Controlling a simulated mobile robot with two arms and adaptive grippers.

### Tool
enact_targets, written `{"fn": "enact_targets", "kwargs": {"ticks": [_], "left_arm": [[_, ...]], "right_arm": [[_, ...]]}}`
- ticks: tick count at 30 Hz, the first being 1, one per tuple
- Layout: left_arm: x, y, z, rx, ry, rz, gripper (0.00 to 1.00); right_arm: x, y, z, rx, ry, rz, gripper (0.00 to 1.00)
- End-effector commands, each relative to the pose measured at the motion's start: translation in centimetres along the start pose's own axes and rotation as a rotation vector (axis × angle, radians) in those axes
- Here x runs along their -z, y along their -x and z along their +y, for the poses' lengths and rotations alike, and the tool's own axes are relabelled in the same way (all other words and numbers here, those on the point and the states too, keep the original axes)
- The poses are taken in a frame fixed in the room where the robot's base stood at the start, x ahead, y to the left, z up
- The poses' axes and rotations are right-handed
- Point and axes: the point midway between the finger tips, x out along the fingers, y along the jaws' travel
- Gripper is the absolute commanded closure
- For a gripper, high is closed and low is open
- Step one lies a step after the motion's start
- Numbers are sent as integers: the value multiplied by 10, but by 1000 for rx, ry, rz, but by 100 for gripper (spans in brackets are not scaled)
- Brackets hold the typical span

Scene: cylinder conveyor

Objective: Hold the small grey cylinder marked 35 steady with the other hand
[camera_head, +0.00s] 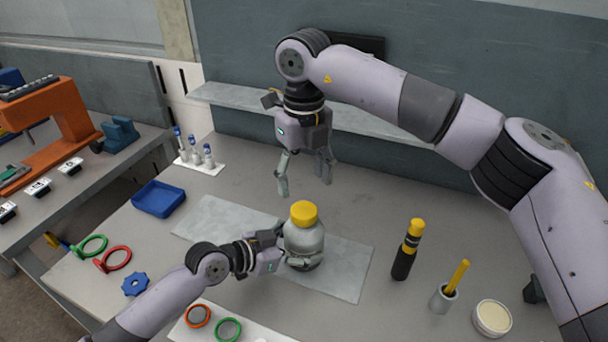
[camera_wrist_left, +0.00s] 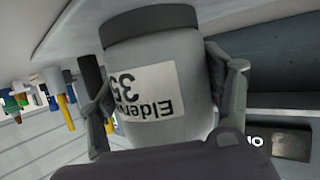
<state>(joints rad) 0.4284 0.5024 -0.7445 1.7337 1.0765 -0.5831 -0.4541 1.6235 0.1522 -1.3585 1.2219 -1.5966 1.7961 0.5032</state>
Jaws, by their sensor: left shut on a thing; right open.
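The small grey cylinder (camera_head: 303,240), with a yellow cap (camera_head: 304,212), is upright at the grey mat (camera_head: 345,278). In the left wrist view the grey cylinder (camera_wrist_left: 190,50) appears upside down, with a white label reading 35 and part of a word. My left gripper (camera_head: 287,260) is shut on its lower body; in the left wrist view its fingers (camera_wrist_left: 165,95) press from both sides. My right gripper (camera_head: 305,185) is open and empty, fingers pointing down, just above and behind the cap. I cannot tell whether the cylinder's base touches the mat.
A black-and-yellow cylinder (camera_head: 405,252), a cup with a yellow stick (camera_head: 445,296) and a cream-filled round dish (camera_head: 492,318) stand at right. A blue tray (camera_head: 159,198), a vial rack (camera_head: 200,162) and coloured rings (camera_head: 115,260) are at left. The mat's right part is clear.

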Motion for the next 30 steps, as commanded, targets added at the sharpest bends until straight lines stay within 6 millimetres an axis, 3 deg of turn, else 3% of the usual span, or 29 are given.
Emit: {"fn": "enact_targets", "kwargs": {"ticks": [8,21,30], "left_arm": [[-1,0,0,-1,3,-1,100],[-1,0,0,-1,3,-1,100],[-1,0,0,-1,3,-1,100]], "right_arm": [[0,-3,0,0,-176,2,38],[0,-64,0,-1,-178,2,38],[0,-79,0,0,-177,0,38]]}}
